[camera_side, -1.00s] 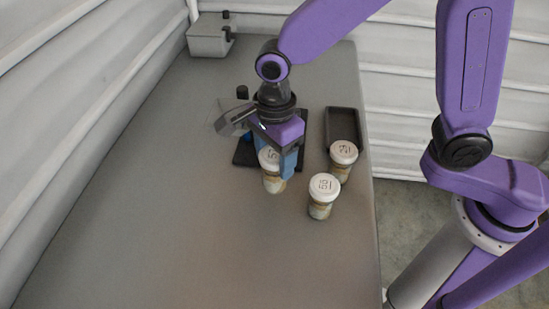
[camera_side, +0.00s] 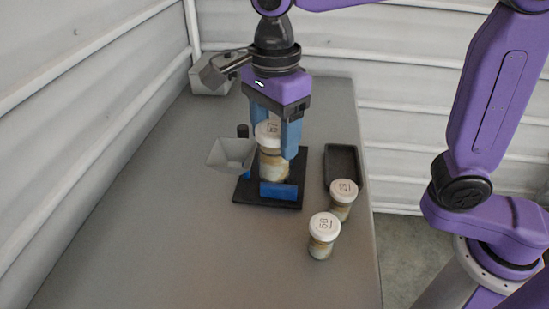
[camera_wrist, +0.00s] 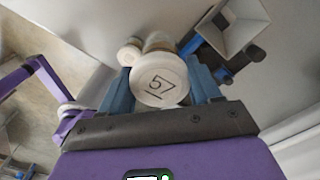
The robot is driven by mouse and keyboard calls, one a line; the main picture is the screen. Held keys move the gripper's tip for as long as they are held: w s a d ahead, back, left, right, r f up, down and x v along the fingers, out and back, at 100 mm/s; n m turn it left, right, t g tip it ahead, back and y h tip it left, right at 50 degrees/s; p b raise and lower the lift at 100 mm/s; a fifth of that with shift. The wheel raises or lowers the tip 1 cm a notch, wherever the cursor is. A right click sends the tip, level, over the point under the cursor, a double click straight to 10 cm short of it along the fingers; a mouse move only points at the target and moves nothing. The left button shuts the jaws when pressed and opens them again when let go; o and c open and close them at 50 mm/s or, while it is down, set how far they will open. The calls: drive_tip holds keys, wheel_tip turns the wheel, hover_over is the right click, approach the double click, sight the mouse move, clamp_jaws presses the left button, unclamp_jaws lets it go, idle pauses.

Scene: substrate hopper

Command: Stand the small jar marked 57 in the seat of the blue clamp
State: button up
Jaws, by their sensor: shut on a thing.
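The small jar marked 57 (camera_wrist: 160,82) has a white lid and fills the middle of the wrist view. In the side view the jar (camera_side: 272,166) is upright between the blue fingers of my gripper (camera_side: 277,142), which is shut on it. The blue clamp (camera_side: 279,190) is on a black base plate (camera_side: 246,191). The jar appears over the plate, its lower end just behind the clamp's front blue block. I cannot tell whether it touches the seat. Blue parts of the clamp (camera_wrist: 190,46) show beyond the jar in the wrist view.
A grey funnel-shaped hopper (camera_side: 232,154) is close left of the jar, with a dark post (camera_side: 243,131) behind it. Two other white-lidded jars (camera_side: 343,193) (camera_side: 323,237) stand to the right. A black tray (camera_side: 341,166) lies behind them. The table's left front is clear.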

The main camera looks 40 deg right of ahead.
drive_tip(key=w+d, duration=1.2)
drive_tip(key=w, duration=0.1)
drive_tip(key=shift+s+a+f, duration=0.1)
drive_tip(key=shift+s+f, duration=0.05)
drive_tip(key=shift+f, duration=2.85)
drive_tip(key=shift+s+a+f, duration=0.1)
drive_tip(key=shift+s+f, duration=0.05)
drive_tip(key=shift+f, duration=2.85)
drive_tip(key=shift+s+a+f, duration=0.1)
drive_tip(key=shift+s+f, duration=0.05)
drive_tip(key=shift+f, duration=2.85)
drive_tip(key=shift+f, duration=0.3)
drive_tip(key=o, duration=0.9)
drive_tip(key=shift+o, duration=0.2)
wheel_tip(320, 180, up, 8)
drive_tip(key=shift+f, duration=0.25)
